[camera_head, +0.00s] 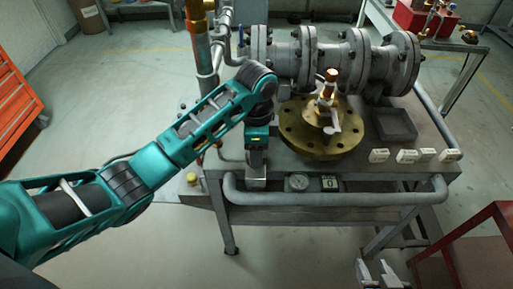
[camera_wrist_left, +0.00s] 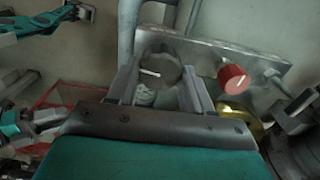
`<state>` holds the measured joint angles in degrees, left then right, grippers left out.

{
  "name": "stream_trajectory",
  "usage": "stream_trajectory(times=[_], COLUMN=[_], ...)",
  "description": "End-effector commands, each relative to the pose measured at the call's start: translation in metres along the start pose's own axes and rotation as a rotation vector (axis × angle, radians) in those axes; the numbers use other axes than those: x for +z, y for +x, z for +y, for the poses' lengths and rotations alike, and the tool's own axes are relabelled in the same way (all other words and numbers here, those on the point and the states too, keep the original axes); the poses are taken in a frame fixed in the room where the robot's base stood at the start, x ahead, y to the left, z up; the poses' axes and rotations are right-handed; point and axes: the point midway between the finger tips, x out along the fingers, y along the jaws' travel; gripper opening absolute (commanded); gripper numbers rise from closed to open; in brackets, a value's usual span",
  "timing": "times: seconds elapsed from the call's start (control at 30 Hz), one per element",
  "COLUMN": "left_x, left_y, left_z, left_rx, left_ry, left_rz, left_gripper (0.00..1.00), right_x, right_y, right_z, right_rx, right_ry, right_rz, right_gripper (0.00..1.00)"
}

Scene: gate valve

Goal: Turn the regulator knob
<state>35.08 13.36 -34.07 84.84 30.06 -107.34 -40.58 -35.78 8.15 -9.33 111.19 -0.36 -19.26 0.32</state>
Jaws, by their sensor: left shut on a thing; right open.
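My left gripper (camera_head: 256,184) points down at the front left of the metal bench, with its wrist hiding most of what lies behind it. In the left wrist view its two fingers (camera_wrist_left: 160,82) are closed on opposite sides of a round grey knob (camera_wrist_left: 157,70) with a white pointer line. The knob sits in front of a metal plate (camera_wrist_left: 205,52). A separate red knob (camera_wrist_left: 233,78) with a white line stands just right of the fingers, untouched. In the head view the held knob is hidden. My right gripper (camera_head: 382,274) is open and empty at the bottom edge, below the bench front.
A grey pipe valve (camera_head: 335,58) lies along the back of the bench (camera_head: 230,168). A brass flange (camera_head: 321,140) carries a small brass valve (camera_head: 328,92). A dark tray (camera_head: 395,125) and several white tags (camera_head: 408,156) lie right. A rail (camera_head: 340,198) runs along the front.

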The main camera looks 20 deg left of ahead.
Motion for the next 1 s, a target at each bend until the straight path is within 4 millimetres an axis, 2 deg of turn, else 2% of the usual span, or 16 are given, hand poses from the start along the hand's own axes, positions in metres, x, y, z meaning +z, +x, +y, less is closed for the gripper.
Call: stream_trajectory(times=[0.33,0.9,0.93,1.0], left_x=[-0.0004,-0.0011,-0.0011,-0.0011], left_y=[-0.0012,-0.0012,-0.0012,-0.0011], left_z=[-0.0004,-0.0001,-0.0001,-0.0001], left_rx=[-0.003,-0.003,-0.003,-0.003], left_ry=[0.152,0.182,0.182,0.182], left_rz=[0.002,0.005,0.005,0.004], left_gripper=[0.2,0.2,0.52,0.59], right_x=[0.0,0.0002,0.0002,0.0002], right_y=[-0.0001,-0.0001,-0.0002,-0.0002], right_z=[0.0,0.0001,0.0001,0.0001], right_rx=[0.0,0.0,0.0,0.0], right_ry=[0.0,0.0,0.0,0.0], right_rz=[0.0,0.0,-0.001,-0.001], right_gripper=[0.43,0.43,0.43,0.43])
